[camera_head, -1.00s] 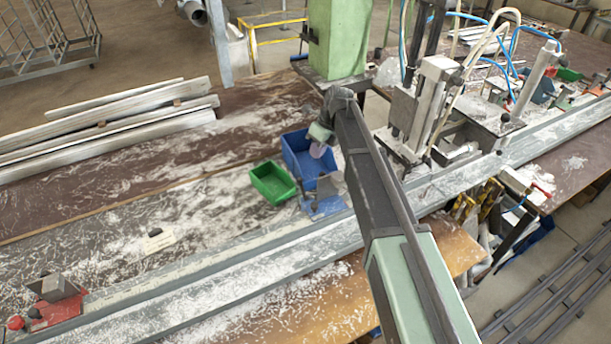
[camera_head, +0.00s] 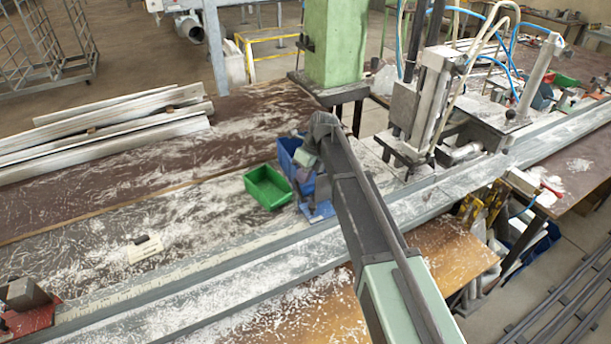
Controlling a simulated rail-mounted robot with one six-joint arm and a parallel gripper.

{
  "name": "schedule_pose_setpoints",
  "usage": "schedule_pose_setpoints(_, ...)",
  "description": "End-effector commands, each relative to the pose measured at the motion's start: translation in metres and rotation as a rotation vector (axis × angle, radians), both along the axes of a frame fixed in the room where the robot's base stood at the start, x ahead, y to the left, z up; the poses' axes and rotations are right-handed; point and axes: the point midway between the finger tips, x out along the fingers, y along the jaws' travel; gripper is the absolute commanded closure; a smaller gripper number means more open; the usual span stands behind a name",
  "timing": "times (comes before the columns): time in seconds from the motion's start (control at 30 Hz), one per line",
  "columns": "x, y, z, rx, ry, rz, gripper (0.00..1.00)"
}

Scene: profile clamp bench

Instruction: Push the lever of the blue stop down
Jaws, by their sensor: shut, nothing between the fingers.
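The blue stop (camera_head: 319,212) sits on the grey rail, just right of the green bin. Its blue base shows, with a grey block (camera_head: 321,187) above it, partly behind my arm. I cannot clearly make out its lever or the lever's position. My gripper (camera_head: 302,177) is shut and empty, pointing down at the end of my arm. It appears just above and left of the stop, in front of the blue bin. The fingertips are small and unclear, and I cannot tell whether they touch the stop.
A green bin (camera_head: 269,187) and a mostly hidden blue bin (camera_head: 288,150) stand close to my gripper. A grey clamp machine (camera_head: 432,100) with hoses stands to the right. A red stop (camera_head: 32,318) is at lower left. Long profiles (camera_head: 110,118) lie at the back left.

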Motion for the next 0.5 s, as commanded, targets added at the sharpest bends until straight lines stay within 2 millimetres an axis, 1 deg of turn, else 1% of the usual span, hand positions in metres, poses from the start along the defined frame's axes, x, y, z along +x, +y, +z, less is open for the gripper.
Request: schedule_pose_setpoints(0.5, 0.0034, 0.0018, -0.0012, 0.0, 0.0, 0.0, 1.0)
